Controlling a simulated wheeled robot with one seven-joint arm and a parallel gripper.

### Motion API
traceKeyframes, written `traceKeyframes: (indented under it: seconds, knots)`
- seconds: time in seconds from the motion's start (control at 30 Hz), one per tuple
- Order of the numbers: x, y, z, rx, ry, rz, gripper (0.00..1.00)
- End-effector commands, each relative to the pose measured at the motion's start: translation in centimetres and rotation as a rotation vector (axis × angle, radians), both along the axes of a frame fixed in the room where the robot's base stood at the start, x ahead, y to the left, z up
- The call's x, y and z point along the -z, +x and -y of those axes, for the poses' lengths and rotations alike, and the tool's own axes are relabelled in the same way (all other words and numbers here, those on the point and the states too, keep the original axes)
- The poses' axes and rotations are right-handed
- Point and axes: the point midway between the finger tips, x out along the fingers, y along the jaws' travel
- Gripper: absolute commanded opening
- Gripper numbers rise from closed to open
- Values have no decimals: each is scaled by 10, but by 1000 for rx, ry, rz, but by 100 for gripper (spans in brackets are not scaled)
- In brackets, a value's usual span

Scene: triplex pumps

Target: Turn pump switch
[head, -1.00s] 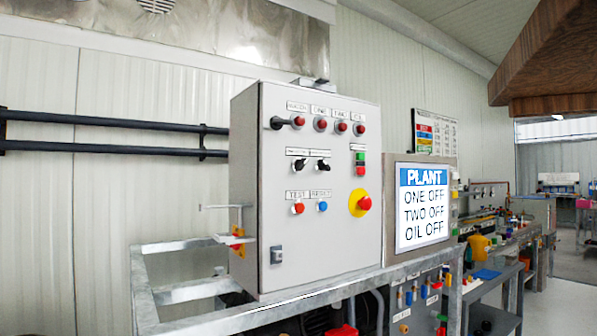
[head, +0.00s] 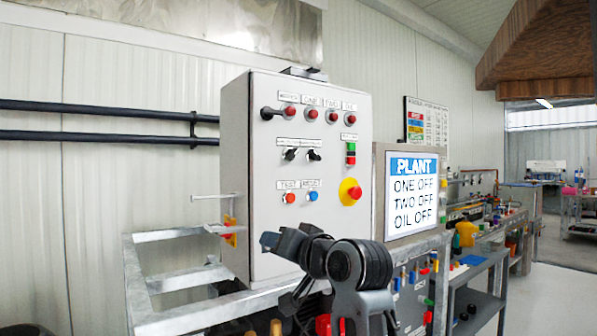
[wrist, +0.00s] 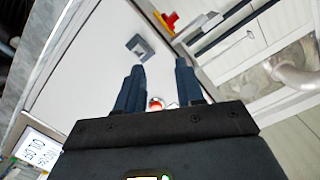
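The grey control cabinet (head: 300,225) has two black rotary switches in its middle row, the left one (head: 290,154) and the right one (head: 314,155). Their labels are too small to read. In the head view my dark arm is in front of the cabinet's lower right, below the switches. The rotary switches cannot be made out in the wrist view.
A red-on-yellow emergency button (head: 350,191) and red and blue buttons (head: 312,196) are on the door. The screen (head: 413,195) at right reads ONE OFF, TWO OFF, OIL OFF. A door latch (wrist: 140,47) sticks out. A metal frame (head: 140,290) runs below the cabinet.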

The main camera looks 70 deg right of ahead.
Motion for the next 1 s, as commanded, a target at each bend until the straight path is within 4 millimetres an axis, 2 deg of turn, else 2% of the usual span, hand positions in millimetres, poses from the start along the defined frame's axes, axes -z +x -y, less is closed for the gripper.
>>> traceKeyframes:
  seconds: [0.03, 0.3, 0.4, 0.5, 0.63, 0.73, 1.0]
  knots:
    - [-24, -4, 10, 12, 14, 32, 37]
    - [-118, -35, 45, 31, 108, 143, 37]
    - [-145, -48, 51, 29, 134, 177, 37]
    - [-163, -58, 54, 24, 151, 197, 37]
    - [-174, -65, 56, 20, 164, 210, 37]
    - [-177, -62, 58, 18, 167, 212, 37]
    - [-176, -29, 78, 16, 168, 210, 37]
